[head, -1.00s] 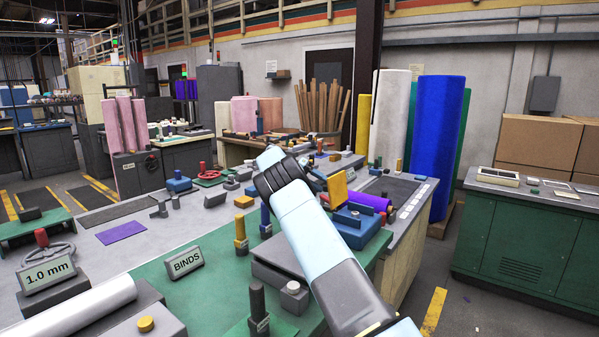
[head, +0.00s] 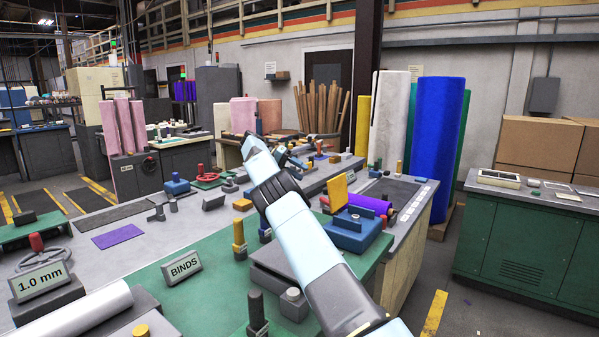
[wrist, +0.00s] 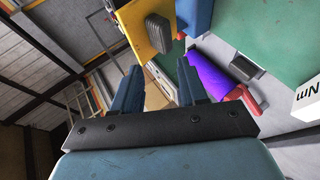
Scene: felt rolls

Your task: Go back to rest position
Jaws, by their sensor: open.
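My arm (head: 305,240) reaches from the lower right over the workbench (head: 222,222). In the wrist view my gripper (wrist: 158,88) is open, its two blue-grey fingers apart with nothing between them. In the head view its fingers are small and hard to make out beyond my forearm. A purple roll (head: 369,203) lies on a blue fixture (head: 354,231) with an upright yellow plate (head: 338,193), right of my arm. The wrist view also shows the purple roll (wrist: 213,72) and the yellow plate (wrist: 137,25), both apart from the fingers.
A "BINDS" sign (head: 182,267) and a "1.0 mm" sign (head: 41,281) stand on the bench. A white roll (head: 75,316) lies at the front left. Tall blue (head: 438,140) and white (head: 389,120) rolls stand behind. A green cabinet (head: 525,240) is at right, across open floor.

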